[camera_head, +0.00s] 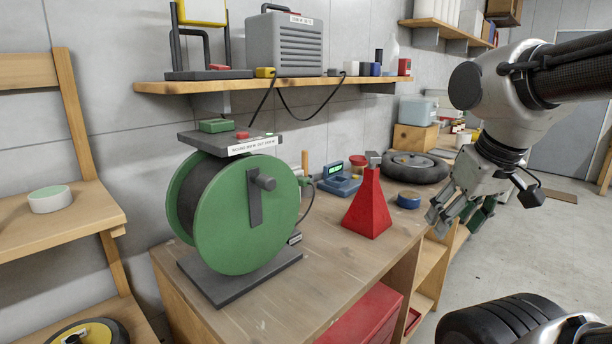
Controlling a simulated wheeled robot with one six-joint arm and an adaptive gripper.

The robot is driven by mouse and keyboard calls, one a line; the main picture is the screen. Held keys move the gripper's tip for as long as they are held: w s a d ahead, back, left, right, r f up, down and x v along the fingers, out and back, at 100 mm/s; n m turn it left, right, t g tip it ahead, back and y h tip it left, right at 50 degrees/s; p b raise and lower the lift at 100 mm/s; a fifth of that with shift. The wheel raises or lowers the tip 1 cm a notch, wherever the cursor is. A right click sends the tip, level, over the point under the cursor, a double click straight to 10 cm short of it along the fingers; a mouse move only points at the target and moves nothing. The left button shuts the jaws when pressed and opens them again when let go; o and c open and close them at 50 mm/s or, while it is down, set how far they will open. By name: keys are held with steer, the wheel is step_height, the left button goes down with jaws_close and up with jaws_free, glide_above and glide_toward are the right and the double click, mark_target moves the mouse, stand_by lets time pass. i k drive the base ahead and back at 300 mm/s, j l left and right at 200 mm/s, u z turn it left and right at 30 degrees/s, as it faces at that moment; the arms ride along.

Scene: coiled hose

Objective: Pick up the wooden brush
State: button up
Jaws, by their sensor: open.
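I cannot make out a wooden brush for certain. A thin upright tan piece (304,162) shows behind the green hose reel (246,215) on the workbench and could be a wooden handle; its lower part is hidden. My gripper (447,224) hangs at the right, by the bench's right edge, with its fingers apart and pointing down. It is well to the right of the tan piece. A dark green shape shows just behind the fingers; I cannot tell what it is.
On the workbench (252,318) stand a red pyramid (368,208), a blue scale (340,185), a blue roll (408,200) and a tire (415,168). A loaded wall shelf (230,86) overhangs the back. Another tire (500,322) is low at right. Open floor lies at right.

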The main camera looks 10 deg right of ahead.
mark_target(305, 154)
steer(key=u, duration=0.5)
steer(key=l+u, duration=0.4)
steer(key=l, duration=0.15)
steer(key=l+u, duration=0.4)
steer(key=l, duration=0.2)
steer(key=l+u, duration=0.1)
steer(key=l, duration=0.35)
steer(key=k+l, duration=0.1)
steer(key=l, duration=0.35)
steer(key=k+l+u, duration=0.15)
steer(key=l, duration=0.35)
steer(key=l+u, duration=0.1)
steer(key=l, duration=0.35)
steer(key=k+l, duration=0.15)
steer(key=l, duration=0.3)
steer(key=k+l, duration=0.1)
steer(key=l, duration=0.3)
steer(key=k+l, duration=0.1)
steer(key=l, duration=0.75)
steer(key=k+u, duration=0.05)
